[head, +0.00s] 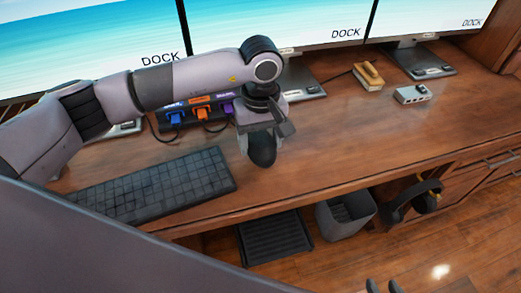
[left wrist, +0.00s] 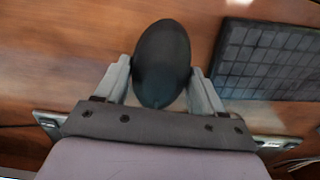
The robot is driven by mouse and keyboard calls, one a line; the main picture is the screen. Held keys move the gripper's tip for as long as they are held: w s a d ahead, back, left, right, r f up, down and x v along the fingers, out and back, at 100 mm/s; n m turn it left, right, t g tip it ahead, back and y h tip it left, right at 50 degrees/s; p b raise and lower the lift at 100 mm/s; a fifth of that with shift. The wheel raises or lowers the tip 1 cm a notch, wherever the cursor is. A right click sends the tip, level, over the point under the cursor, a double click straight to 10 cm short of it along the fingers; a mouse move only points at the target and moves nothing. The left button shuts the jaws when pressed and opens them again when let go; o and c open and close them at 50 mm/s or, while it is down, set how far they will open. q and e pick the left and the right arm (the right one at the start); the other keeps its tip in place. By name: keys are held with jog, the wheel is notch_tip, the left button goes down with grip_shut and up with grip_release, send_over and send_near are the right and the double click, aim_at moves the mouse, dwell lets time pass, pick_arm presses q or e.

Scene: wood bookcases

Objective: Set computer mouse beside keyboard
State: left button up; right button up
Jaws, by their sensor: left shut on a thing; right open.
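The black computer mouse (head: 262,151) is between the fingers of my left gripper (head: 259,140), which is shut on its sides. In the left wrist view the dark oval mouse (left wrist: 162,45) shows between the two grey fingers (left wrist: 161,82). The dark keyboard (head: 150,187) lies on the desk, left of the mouse in the head view, with a gap between them. The keyboard's edge also shows in the left wrist view (left wrist: 265,62). I cannot tell whether the mouse touches the desk. Two dark tips of my right gripper (head: 383,287) show apart at the bottom edge, empty.
The wooden desk (head: 330,150) is clear right of the mouse. Monitors stand along the back. A hub with coloured plugs (head: 200,108), a wooden-topped brush (head: 368,76) and a small grey box (head: 411,94) are on the desk. A bin (head: 346,214) and headphones (head: 412,203) are below.

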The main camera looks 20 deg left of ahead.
aim_at(261, 151)
pick_arm(q)
jog(key=shift+f, duration=2.05)
jog(key=o, duration=0.7)
jog(key=shift+f, duration=0.2)
jog(key=shift+c, duration=0.2)
jog(key=o, duration=0.4)
jog(key=shift+r, duration=0.1)
jog(key=shift+r, duration=0.1)
jog(key=shift+r, duration=0.25)
notch_tip(261, 151, up, 11)
jog(key=shift+f, duration=0.1)
jog(key=shift+r, duration=0.4)
